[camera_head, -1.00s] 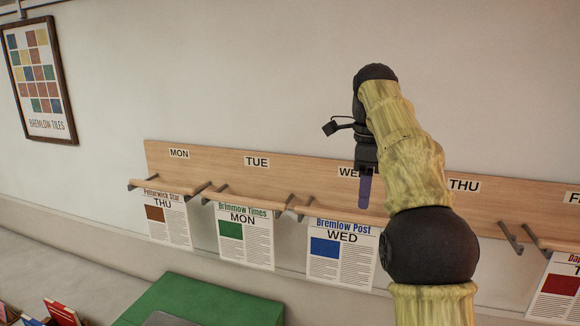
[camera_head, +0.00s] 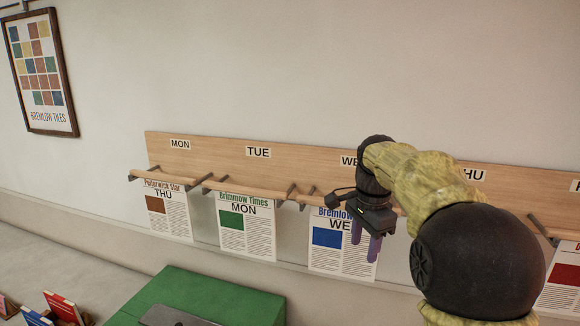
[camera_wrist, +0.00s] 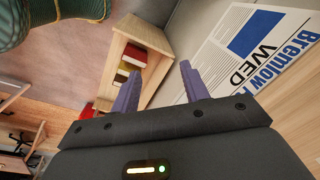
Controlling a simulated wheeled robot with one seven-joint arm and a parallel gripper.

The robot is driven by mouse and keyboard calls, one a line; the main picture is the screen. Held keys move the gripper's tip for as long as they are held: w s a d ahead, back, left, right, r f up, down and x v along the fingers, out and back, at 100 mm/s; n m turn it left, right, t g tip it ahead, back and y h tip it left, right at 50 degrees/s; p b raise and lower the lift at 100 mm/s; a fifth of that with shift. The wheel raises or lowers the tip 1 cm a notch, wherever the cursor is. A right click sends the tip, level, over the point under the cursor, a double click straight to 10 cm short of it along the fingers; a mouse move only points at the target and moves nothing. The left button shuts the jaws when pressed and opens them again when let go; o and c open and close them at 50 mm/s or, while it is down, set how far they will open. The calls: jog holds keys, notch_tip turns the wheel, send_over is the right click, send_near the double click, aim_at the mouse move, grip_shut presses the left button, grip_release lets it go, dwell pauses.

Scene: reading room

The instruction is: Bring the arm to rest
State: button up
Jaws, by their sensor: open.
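My gripper (camera_head: 366,246) is in front of the Bremlow Post newspaper (camera_head: 327,238), the one marked WED, and hides part of its right side. Its two purple fingers point down, apart and with nothing between them. In the wrist view my gripper (camera_wrist: 157,90) is also open and empty. The Bremlow Post (camera_wrist: 262,50) hangs beside the fingers at upper right there, apart from them as far as I can tell. My arm is bent, with its elbow at the right of the head view.
A wooden wall board (camera_head: 216,154) carries day labels and rods. The Petterwick Star (camera_head: 171,217) and Brimmow Times (camera_head: 247,238) hang to the left; another paper (camera_head: 562,285) hangs at far right. A green-topped surface (camera_head: 205,295) stands below. A wooden shelf with books (camera_wrist: 137,62) shows in the wrist view.

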jog(key=s+f+n+b, duration=0.2)
jog(key=s+f+n, duration=0.4)
jog(key=s+f, duration=0.4)
jog(key=s+f+n+t+b, duration=0.1)
jog(key=s+f+n+b, duration=0.2)
jog(key=s+f+n, duration=0.4)
notch_tip(320, 180, down, 8)
jog(key=s, duration=0.2)
jog(key=shift+s+a+t, duration=0.3)
jog(key=shift+s+a, duration=0.05)
